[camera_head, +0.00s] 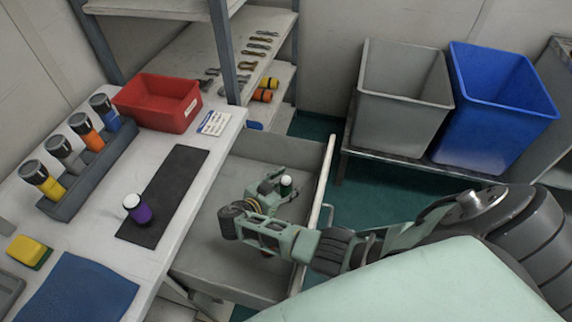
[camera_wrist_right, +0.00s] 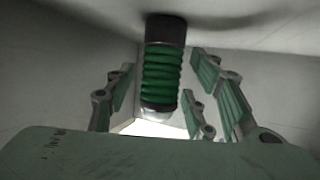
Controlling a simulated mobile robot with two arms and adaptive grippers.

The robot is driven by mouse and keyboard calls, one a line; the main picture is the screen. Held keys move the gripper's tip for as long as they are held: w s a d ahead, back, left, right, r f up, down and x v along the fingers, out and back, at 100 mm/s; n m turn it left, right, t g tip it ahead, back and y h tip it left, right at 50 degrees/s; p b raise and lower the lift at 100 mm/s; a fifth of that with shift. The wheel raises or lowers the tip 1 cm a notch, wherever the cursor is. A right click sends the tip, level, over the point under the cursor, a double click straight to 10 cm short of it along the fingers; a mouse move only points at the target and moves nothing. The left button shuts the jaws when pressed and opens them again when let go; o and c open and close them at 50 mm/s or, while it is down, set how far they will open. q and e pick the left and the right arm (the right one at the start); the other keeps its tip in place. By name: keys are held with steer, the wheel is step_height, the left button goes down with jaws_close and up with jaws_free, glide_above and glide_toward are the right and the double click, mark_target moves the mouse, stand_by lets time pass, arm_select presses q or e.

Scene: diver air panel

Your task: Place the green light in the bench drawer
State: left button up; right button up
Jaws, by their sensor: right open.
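The green light (camera_head: 286,183) is inside the open bench drawer (camera_head: 215,262), near the drawer's right side. In the right wrist view the green light (camera_wrist_right: 161,80) has a ribbed green body, a black end and a pale cap. Its black end appears to meet the drawer floor, with the picture upside down, so it stands upright. My right gripper (camera_head: 272,190) is low in the drawer around the light. Its fingers are open on both sides of the light, with visible gaps. Part of the light is hidden by the gripper in the head view. My left gripper is out of view.
Several lights stand in a grey rack (camera_head: 92,170) beside a red bin (camera_head: 158,103). Grey (camera_head: 400,90) and blue (camera_head: 499,110) bins stand beyond the drawer. The drawer's front panel (camera_head: 323,190) lies under my right arm.

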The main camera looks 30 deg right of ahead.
steer(key=b+v, duration=0.1)
steer(key=v, duration=1.1)
steer(key=shift+d+r, duration=0.1)
steer(key=shift+r, duration=0.1)
